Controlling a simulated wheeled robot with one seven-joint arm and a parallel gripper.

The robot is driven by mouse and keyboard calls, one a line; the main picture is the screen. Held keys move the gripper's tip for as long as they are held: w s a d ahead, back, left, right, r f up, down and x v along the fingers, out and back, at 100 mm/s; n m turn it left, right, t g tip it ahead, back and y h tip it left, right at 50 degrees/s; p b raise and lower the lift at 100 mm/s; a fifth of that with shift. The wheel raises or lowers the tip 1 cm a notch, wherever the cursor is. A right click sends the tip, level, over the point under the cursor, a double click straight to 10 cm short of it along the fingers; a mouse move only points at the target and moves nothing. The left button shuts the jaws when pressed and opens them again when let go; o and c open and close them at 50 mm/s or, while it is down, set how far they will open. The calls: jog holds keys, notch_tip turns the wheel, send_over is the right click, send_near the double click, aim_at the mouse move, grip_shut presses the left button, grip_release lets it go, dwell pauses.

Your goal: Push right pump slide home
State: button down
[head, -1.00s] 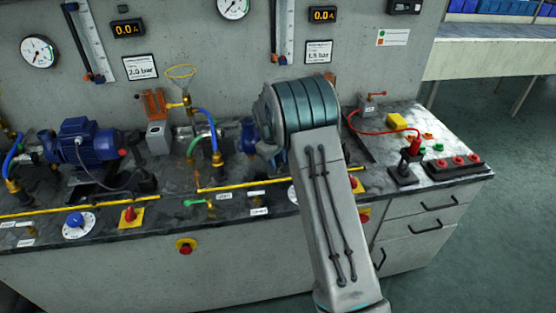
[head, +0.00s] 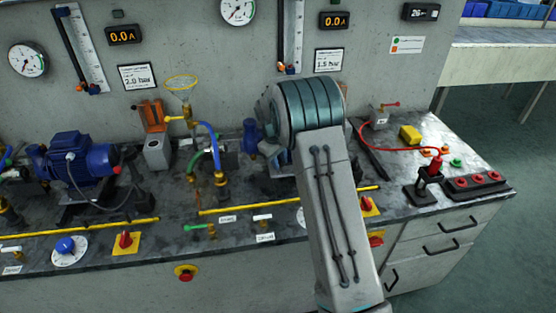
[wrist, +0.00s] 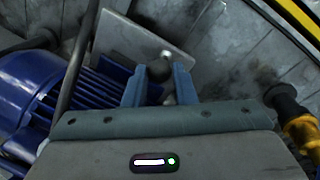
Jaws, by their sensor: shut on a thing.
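In the wrist view, my gripper (wrist: 158,84) has its two blue-grey fingers closed around a dark round knob (wrist: 160,69) with a bright top. A flat grey metal plate (wrist: 125,36) lies just behind the knob; whether the two are joined I cannot tell. A blue finned motor (wrist: 45,100) is on the left of that view. In the head view, a blue pump part (head: 250,137) shows just left of my arm. My arm hides the rest of the right pump, its slide and my gripper there. How far in the slide sits cannot be seen.
Floor is open at the right.

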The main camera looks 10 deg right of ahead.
jog(key=c, duration=1.2)
grip_release()
jog(key=shift+w+d+r, duration=0.1)
jog(key=shift+w+d, duration=0.05)
jog(key=shift+w, duration=0.15)
jog(key=shift+s, duration=0.1)
notch_tip(320, 180, up, 14)
jog(key=s+a, duration=0.1)
jog(key=a, duration=0.1)
jog(key=shift+s+a+f+b, duration=0.2)
jog(key=shift+s+f+b, duration=0.05)
jog(key=shift+b, duration=0.05)
